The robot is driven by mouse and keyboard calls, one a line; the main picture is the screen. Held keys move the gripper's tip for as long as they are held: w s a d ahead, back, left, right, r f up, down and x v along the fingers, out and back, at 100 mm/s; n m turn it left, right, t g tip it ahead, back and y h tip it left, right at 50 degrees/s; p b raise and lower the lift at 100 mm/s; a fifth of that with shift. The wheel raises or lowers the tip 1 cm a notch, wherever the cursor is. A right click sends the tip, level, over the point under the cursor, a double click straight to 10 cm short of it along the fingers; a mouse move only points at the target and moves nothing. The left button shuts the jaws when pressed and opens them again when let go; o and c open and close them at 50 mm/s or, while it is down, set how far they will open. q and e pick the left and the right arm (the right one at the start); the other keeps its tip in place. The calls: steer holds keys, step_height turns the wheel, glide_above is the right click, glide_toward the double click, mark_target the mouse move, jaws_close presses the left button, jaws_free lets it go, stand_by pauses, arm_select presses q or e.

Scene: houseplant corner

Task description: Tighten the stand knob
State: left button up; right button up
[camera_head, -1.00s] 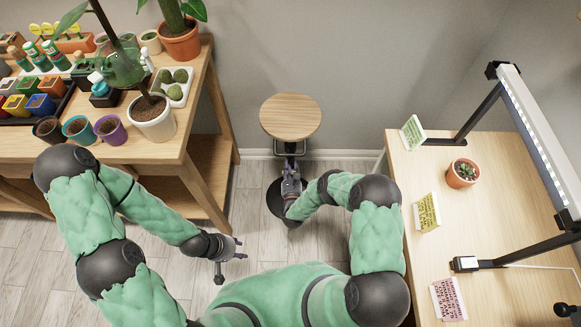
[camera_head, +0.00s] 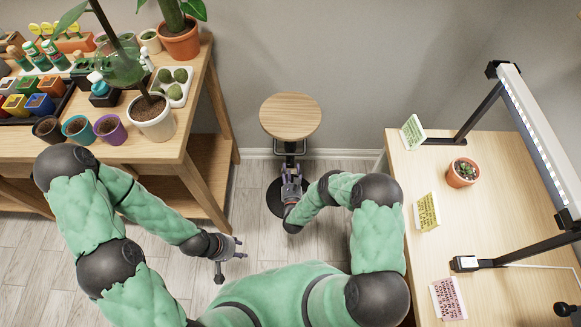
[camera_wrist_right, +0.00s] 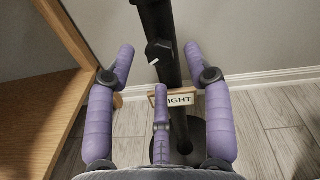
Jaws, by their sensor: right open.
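The stand has a round wooden top (camera_head: 290,116), a black post (camera_wrist_right: 166,75) and a round black base (camera_head: 274,197). In the right wrist view a dark knob (camera_wrist_right: 158,50) with a white mark sticks out from the post. My right gripper (camera_wrist_right: 160,68) is open, its purple fingers spread on both sides of the post below and around the knob, apparently not touching it. In the head view the right gripper (camera_head: 291,180) is just under the stand's top, and the knob cannot be made out. My left gripper (camera_head: 231,265) is open and empty over the floor.
A small sign (camera_wrist_right: 178,98) reading "IGHT", partly hidden, is at the post below the knob. A wooden plant bench (camera_head: 170,150) stands left, and a desk (camera_head: 500,220) with a lamp and cards stands right. Floor between them is clear around the stand.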

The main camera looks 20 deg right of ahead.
steer(key=v, duration=0.9)
steer(key=shift+s, duration=0.35)
